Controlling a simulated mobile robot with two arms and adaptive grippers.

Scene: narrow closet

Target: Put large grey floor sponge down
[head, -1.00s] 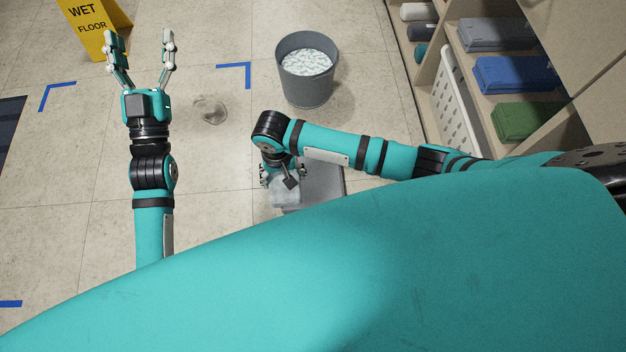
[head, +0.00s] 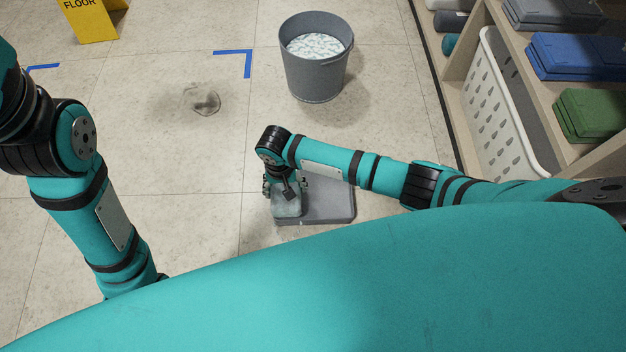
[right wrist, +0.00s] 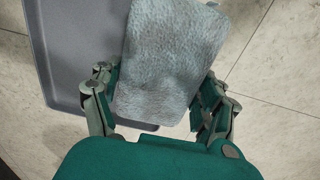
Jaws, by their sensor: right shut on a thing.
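The large grey floor sponge (right wrist: 172,50) is a light grey, rough-textured block between the fingers of my right gripper (right wrist: 158,100) in the right wrist view. In the head view the sponge (head: 287,207) shows below my right gripper (head: 285,188), partly hidden by it. The right gripper is shut on the sponge. The sponge overlaps the left part of a flat grey tray (head: 325,204) with a raised rim; I cannot tell whether it touches the tray. The tray also shows in the right wrist view (right wrist: 72,50). My left arm is at the left edge, its gripper out of frame.
A grey bucket (head: 316,75) with whitish, foamy contents stands behind the tray. A dirty wet patch (head: 203,101) lies on the floor near blue corner tape (head: 247,63). A yellow sign (head: 92,20) stands back left. Shelves with a white basket (head: 503,105) line the right.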

